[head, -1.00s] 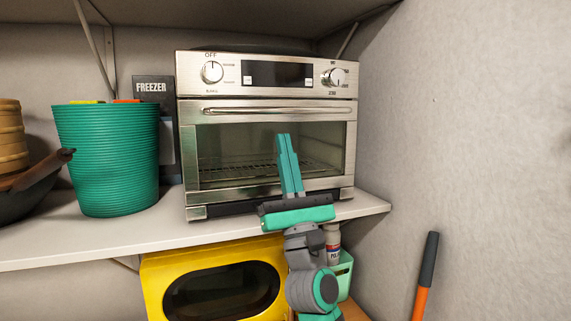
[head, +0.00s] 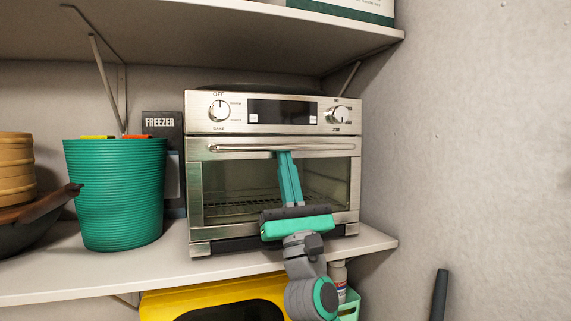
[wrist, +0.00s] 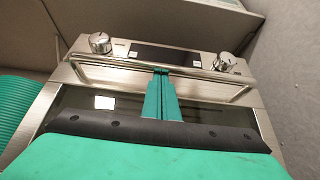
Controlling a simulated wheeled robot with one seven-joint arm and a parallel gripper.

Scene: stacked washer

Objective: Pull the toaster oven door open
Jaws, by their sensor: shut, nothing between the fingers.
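The toaster oven (head: 232,150) is a steel box with a glass door (head: 225,192) on a shelf. Its door looks closed. A horizontal bar handle (head: 245,148) runs along the door's top; it also shows in the wrist view (wrist: 110,63). My teal gripper (head: 285,154) is in front of the door, fingers pointing up and together. The fingertips reach the height of the handle bar near its middle. In the wrist view the fingertips (wrist: 161,72) meet the lower edge of the bar; I cannot tell whether they touch it. Nothing shows between the fingers.
A green ribbed bin (head: 115,195) and a dark pan (head: 40,222) stand left of the oven on the shelf (head: 90,272). A wall (head: 460,150) is close on the right. A yellow appliance (head: 170,302) is below. Another shelf (head: 200,45) is overhead.

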